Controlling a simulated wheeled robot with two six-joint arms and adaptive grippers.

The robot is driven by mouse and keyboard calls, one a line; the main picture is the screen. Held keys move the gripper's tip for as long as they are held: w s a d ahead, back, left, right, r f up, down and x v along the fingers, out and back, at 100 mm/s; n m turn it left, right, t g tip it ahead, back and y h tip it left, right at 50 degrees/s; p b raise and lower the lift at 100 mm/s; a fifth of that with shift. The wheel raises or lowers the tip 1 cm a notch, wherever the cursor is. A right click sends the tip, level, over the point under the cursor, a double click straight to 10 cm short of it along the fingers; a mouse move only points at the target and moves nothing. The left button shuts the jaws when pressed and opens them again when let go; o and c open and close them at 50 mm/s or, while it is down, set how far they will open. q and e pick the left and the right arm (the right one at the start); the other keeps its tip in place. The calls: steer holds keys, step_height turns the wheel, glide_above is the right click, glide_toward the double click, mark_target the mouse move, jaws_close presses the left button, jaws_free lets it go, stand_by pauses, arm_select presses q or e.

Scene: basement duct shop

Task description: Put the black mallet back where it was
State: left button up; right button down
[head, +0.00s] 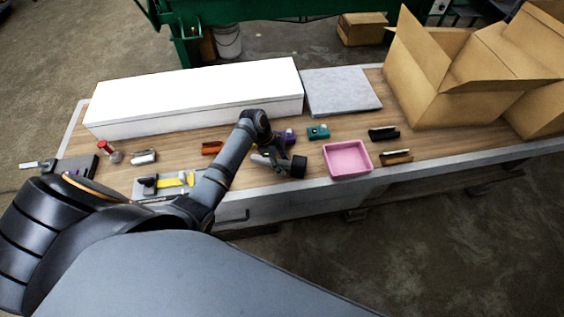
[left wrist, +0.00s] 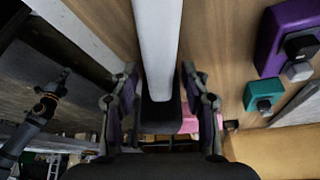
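The black mallet has a pale grey handle (head: 261,159) and a black head (head: 299,167). My left gripper (head: 279,162) is around it over the front middle of the bench, just left of the pink tray. In the left wrist view the pale handle (left wrist: 158,45) runs between the two fingers of my left gripper (left wrist: 160,92), which close in on it from both sides. Its dark end lies low between them, and the finger pads are partly hidden. My right gripper (left wrist: 52,85) shows small at the left of the left wrist view, its fingers seemingly apart and empty.
The pink tray (head: 348,159), a teal item (head: 318,132) and a purple item (left wrist: 285,40) are close by. A long white box (head: 200,97) fills the bench's back. A yellow-marked item (head: 172,181) lies front left. Open cardboard boxes (head: 445,85) stand at the right.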

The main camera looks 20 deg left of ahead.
arm_select(q)
steer(key=shift+r, duration=0.1)
steer(key=b+v, duration=0.2)
steer(key=v, duration=0.9)
steer(key=shift+a+r, duration=0.15)
steer(key=shift+r, duration=0.3)
steer(key=shift+s, duration=0.1)
